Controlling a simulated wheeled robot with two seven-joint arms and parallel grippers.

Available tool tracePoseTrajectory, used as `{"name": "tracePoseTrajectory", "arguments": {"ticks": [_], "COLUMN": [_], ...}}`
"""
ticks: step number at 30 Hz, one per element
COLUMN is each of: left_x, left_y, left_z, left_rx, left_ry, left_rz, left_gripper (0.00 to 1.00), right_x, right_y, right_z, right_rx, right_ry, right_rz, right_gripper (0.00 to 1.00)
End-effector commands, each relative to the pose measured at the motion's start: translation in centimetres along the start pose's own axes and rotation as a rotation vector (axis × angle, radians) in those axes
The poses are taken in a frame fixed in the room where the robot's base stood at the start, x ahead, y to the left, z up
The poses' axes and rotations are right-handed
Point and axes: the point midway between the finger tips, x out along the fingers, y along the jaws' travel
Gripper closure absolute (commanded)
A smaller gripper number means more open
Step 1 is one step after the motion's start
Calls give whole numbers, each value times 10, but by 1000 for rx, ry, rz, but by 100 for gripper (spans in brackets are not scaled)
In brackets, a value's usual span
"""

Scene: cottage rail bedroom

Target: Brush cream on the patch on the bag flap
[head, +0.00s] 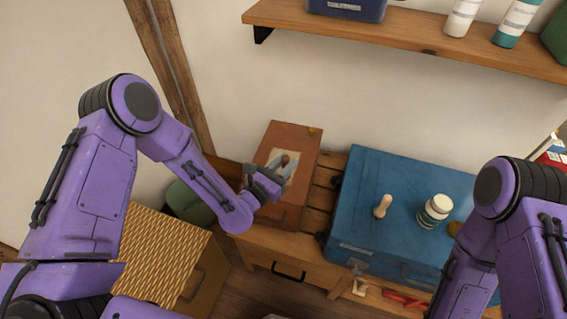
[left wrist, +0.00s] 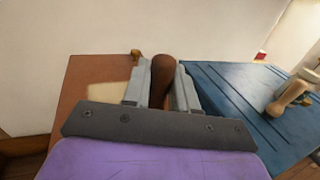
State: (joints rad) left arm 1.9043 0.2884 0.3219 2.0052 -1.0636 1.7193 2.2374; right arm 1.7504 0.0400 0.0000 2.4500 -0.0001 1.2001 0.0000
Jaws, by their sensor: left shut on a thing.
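The brown bag (head: 298,137) lies on a wooden bench, its flap upward, with a pale patch (head: 271,155) on it. The bag (left wrist: 88,70) and part of the patch (left wrist: 105,104) also show in the left wrist view. My left gripper (head: 278,168) is over the patch, shut on a dark brown rounded handle, probably the brush (left wrist: 162,72). The brush's bristles are hidden, so I cannot tell whether they touch the patch. A white jar with a dark label (head: 435,209), possibly the cream, stands on the blue case. My right arm shows at the right; its gripper is out of view.
The blue case (head: 359,178) stands right of the bag, with a pale wooden knobbed tool (head: 382,206) on it. A shelf (head: 420,42) with bottles hangs above. A woven basket (head: 160,250) and a green object (head: 188,201) are at the left.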

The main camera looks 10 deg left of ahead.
Motion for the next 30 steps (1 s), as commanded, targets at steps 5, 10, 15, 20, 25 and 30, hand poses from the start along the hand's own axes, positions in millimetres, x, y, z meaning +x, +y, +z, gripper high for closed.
{"name": "tracePoseTrajectory", "arguments": {"ticks": [5,10,15,20,25,30], "left_x": [1,2,3,3,3,3], "left_y": [-1,-2,-3,-4,-4,-4], "left_z": [21,36,49,50,50,50], "left_rx": [0,0,0,0,0,0], "left_ry": [-1,-2,-1,-1,-1,-1], "left_rz": [-2,-5,-6,-8,-8,-8], "left_gripper": [100,100,100,100,100,100], "right_x": [-15,-26,-34,-35,-35,-35], "right_y": [1,2,3,3,3,3], "right_z": [-6,-11,-14,-14,-14,-14], "right_rx": [0,0,0,0,0,0], "right_ry": [0,0,0,0,0,0], "right_rz": [0,0,0,0,0,0], "right_gripper": [49,49,49,49,49,49]}}
